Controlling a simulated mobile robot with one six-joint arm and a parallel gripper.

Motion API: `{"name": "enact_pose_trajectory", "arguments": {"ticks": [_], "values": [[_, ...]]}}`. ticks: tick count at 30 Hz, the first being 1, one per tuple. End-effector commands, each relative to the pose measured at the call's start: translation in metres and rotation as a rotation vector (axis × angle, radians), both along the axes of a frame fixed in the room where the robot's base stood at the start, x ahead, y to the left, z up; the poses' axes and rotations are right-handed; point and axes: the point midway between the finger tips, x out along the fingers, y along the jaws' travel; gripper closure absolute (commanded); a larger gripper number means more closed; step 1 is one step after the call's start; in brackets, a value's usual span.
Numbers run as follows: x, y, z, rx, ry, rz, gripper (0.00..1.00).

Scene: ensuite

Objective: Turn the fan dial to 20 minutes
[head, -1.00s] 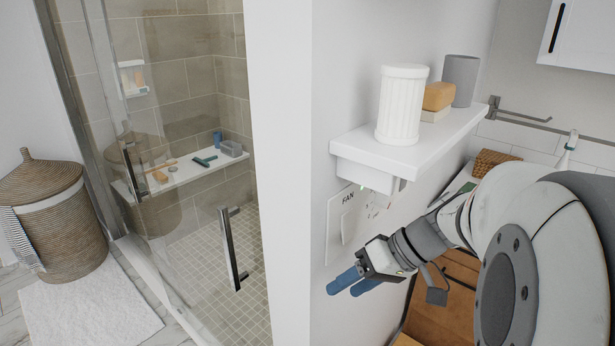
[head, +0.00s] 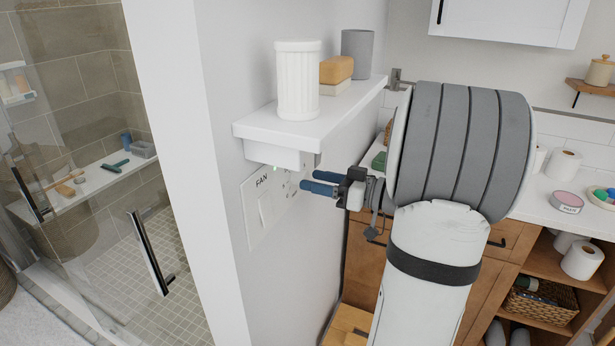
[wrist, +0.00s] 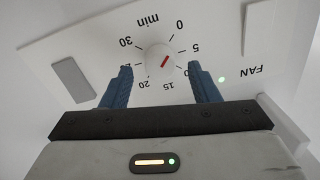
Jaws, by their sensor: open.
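The white FAN plate (head: 252,219) is on the wall under the shelf. The fingers partly cover the scale near 10 and 25. In the head view my gripper (head: 304,181) is at the plate's right part, partly hiding the dial.
A white shelf (head: 330,118) juts out just above my gripper, holding a ribbed white cup (head: 298,80), soap (head: 337,69) and a grey tumbler (head: 357,54). A grey rocker switch (wrist: 72,80) is beside the dial. A wooden vanity (head: 500,243) stands at right.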

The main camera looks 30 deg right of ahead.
Motion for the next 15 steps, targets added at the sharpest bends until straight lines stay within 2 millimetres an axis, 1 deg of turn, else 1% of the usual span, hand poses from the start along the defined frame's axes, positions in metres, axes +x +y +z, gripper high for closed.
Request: {"name": "enact_pose_trajectory", "arguments": {"ticks": [1, 6, 15], "values": [[0.005, 0.005, 0.001, 0.001, 0.001, 0.004, 0.45], [0.015, 0.013, 0.001, 0.0, 0.001, 0.002, 0.45], [0.016, 0.014, 0.0, 0.0, 0.002, 0.001, 0.46]]}}
